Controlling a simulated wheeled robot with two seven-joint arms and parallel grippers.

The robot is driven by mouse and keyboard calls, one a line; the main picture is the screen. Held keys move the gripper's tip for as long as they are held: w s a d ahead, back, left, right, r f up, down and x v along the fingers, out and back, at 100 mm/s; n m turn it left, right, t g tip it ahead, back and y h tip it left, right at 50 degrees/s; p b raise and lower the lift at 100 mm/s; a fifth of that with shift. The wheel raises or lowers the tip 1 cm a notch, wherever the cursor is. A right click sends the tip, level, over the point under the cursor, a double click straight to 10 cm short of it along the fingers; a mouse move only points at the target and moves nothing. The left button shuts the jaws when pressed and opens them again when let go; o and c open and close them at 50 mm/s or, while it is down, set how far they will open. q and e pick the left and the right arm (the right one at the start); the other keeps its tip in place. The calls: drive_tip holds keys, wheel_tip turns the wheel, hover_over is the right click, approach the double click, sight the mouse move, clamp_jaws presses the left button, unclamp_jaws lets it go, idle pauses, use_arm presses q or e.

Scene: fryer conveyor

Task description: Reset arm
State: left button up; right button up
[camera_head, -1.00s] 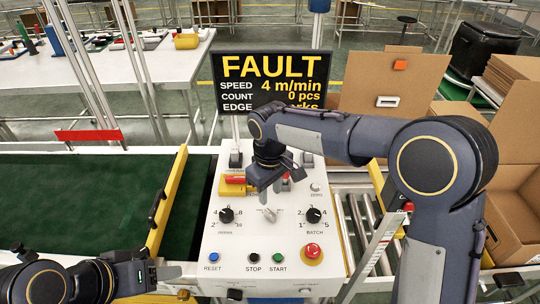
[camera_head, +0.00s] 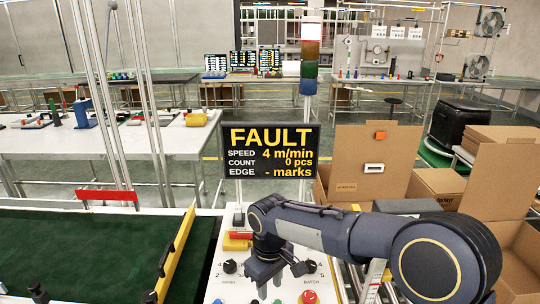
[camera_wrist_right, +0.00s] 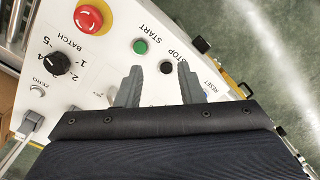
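The white control panel (camera_head: 215,285) fills the bottom middle of the head view. My right gripper (camera_head: 270,285) hangs over it, pointing down. In the right wrist view its two fingers (camera_wrist_right: 160,70) are apart with nothing between them. Beyond them show the green START button (camera_wrist_right: 140,46), the black STOP button (camera_wrist_right: 165,67) and the red mushroom button (camera_wrist_right: 88,18). The blue RESET button (camera_wrist_right: 205,97) is partly hidden by a finger. The display (camera_head: 268,151) behind the panel reads FAULT, 4 m/min, 0 pcs. My left gripper is out of view.
A green conveyor belt (camera_head: 80,250) with a yellow side rail (camera_head: 178,250) lies left of the panel. Cardboard boxes (camera_head: 372,160) stand at the right behind my right arm. A white table (camera_head: 150,140) with tools stands at the back left.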

drive_tip(key=s+d+r+m+t+y, duration=0.1)
drive_tip(key=s+d+r+m, duration=0.1)
drive_tip(key=s+d+r, duration=0.4)
drive_tip(key=s+d+r+m+t+y, duration=0.1)
drive_tip(key=s+d+r+m+y, duration=0.15)
drive_tip(key=d, duration=0.65)
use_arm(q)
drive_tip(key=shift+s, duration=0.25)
use_arm(e)
drive_tip(key=s+d+f+m+t, duration=0.1)
drive_tip(key=s+d+m, duration=0.1)
drive_tip(key=s, duration=0.6)
drive_tip(key=s+d+f+m+t, duration=0.2)
drive_tip(key=s+d+m, duration=0.1)
drive_tip(key=s, duration=0.5)
drive_tip(key=shift+d+f+m+t, duration=0.25)
drive_tip(key=shift+d+m+t, duration=0.05)
drive_tip(key=shift+m, duration=0.45)
